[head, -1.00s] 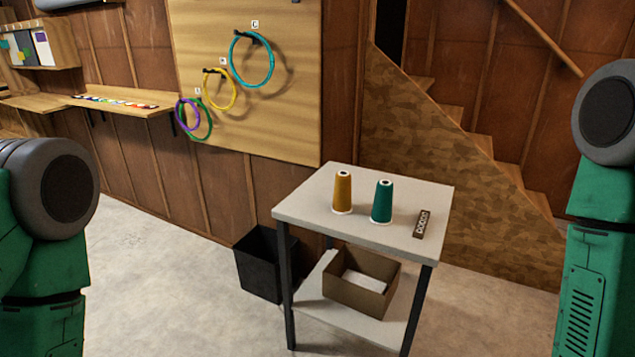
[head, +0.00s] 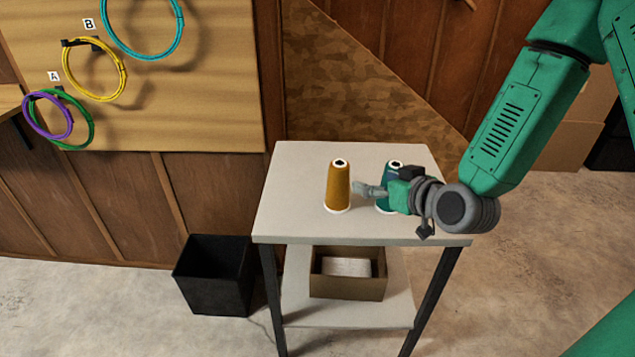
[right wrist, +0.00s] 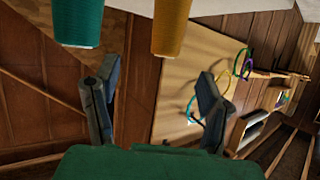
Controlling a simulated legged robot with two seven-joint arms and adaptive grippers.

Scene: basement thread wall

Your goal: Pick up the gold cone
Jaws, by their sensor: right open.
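The gold cone (head: 339,188) stands upright on the small table (head: 290,205), on a white base. It also shows at the top of the right wrist view (right wrist: 171,27), beyond the fingertips. The teal cone (head: 389,199) stands to its right, partly hidden by my right gripper. My right gripper (head: 364,188) reaches in from the right, its fingertips just right of the gold cone in the head view. In the right wrist view the two fingers (right wrist: 160,75) are spread with nothing between them. My left gripper is not in view.
A cardboard box (head: 347,286) sits on the lower shelf. A black bin (head: 214,275) stands on the floor to the left. Coloured thread rings, one of them yellow (head: 94,70), hang on the wall board. The tabletop left of the gold cone is clear.

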